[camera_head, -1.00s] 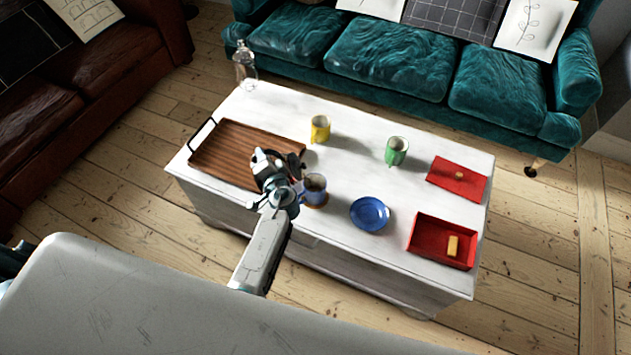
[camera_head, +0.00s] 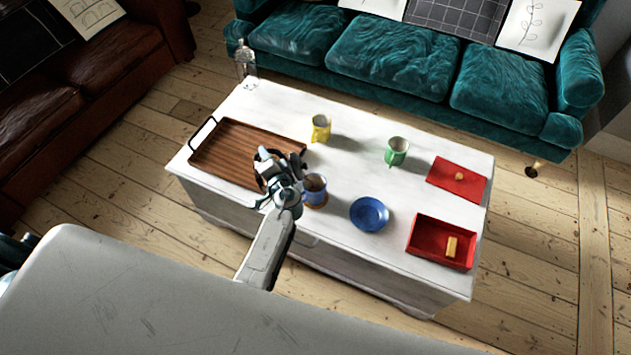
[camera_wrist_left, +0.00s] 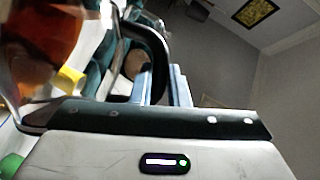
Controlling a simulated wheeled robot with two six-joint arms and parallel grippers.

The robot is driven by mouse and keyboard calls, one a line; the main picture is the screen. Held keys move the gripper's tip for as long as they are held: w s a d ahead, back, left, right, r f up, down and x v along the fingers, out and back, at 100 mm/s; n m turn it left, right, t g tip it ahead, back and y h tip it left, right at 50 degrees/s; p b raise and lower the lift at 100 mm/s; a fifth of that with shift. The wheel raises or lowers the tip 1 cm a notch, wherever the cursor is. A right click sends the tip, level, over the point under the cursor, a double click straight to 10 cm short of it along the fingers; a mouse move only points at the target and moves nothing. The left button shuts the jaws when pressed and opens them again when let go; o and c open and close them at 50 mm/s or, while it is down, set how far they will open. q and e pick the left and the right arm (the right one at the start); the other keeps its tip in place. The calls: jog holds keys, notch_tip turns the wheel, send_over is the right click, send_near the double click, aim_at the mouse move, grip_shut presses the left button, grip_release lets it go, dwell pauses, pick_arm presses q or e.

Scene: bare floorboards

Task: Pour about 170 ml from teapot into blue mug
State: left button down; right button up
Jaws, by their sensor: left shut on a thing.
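The blue mug (camera_head: 318,197) stands upright on a small brown coaster near the front edge of the white table, and brown shows inside it. My left gripper (camera_head: 281,192) is just left of the mug, shut on the handle of the teapot (camera_head: 267,163). The teapot is held over the table's front left part, largely hidden by the gripper. In the left wrist view, its glass body (camera_wrist_left: 42,38) holds amber liquid and its dark handle (camera_wrist_left: 150,42) curves between my fingers. I cannot tell whether liquid is flowing. My right gripper is not in view.
A wooden tray (camera_head: 222,156) lies at left. A yellow mug (camera_head: 321,129), green mug (camera_head: 397,152), blue plate (camera_head: 370,214), red box (camera_head: 425,251) and red lid (camera_head: 457,180) stand on the white table (camera_head: 345,165). A clear bottle (camera_head: 246,68) stands at the back left corner.

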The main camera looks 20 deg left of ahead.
pick_arm(q)
jog(key=shift+w+d+r+m+p, duration=0.25)
jog(key=shift+d+r+m+p, duration=0.15)
jog(key=shift+d+r+p, duration=0.15)
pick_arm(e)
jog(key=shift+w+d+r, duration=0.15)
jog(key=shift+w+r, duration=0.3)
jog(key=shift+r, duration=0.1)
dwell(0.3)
